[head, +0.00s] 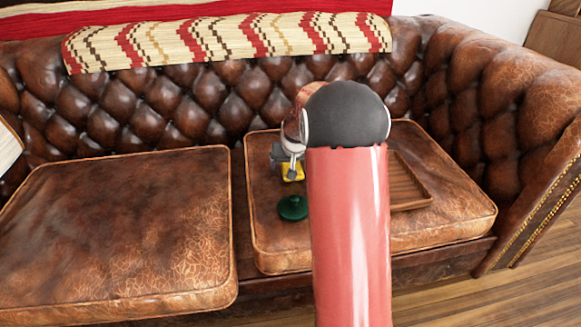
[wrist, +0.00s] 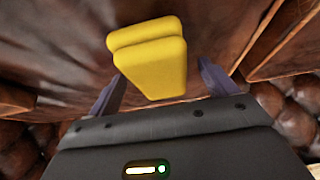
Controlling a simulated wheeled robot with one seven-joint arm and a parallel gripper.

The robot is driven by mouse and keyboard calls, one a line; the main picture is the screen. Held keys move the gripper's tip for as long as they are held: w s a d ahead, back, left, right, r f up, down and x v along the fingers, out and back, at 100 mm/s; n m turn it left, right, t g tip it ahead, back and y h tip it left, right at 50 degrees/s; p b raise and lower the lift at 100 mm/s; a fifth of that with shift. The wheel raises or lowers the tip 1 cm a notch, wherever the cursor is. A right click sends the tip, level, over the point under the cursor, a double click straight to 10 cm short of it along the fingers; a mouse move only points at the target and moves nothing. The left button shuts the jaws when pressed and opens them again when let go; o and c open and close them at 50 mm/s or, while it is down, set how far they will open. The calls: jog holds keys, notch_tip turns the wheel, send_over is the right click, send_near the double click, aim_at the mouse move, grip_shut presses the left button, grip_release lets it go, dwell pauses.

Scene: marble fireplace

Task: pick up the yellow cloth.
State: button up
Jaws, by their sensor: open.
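The yellow cloth (head: 293,173) lies on the right seat cushion of the brown leather sofa. In the head view it is partly hidden by my gripper (head: 288,160), which is just above and behind it. In the wrist view the cloth (wrist: 150,55) looks like a thick, folded block. It lies between the two spread fingers of my gripper (wrist: 162,82) as seen there, with a gap on each side. My gripper is open and holds nothing. I cannot tell how far the fingertips are above the cushion.
A dark green round object (head: 292,208) sits on the cushion in front of the cloth. A brown wooden tray (head: 411,190) lies to the right, partly behind my arm. The left seat cushion (head: 120,230) is clear. The tufted backrest (head: 200,105) rises behind, draped with a patterned blanket (head: 230,40).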

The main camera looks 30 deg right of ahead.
jog(key=shift+f, duration=0.2)
dwell(0.3)
jog(key=c, duration=1.1)
jog(key=shift+r, duration=0.1)
notch_tip(320, 180, up, 20)
jog(key=p, duration=0.3)
jog(key=shift+r, duration=0.15)
jog(key=o, duration=0.5)
jog(key=shift+c, duration=0.2)
jog(key=c, duration=0.4)
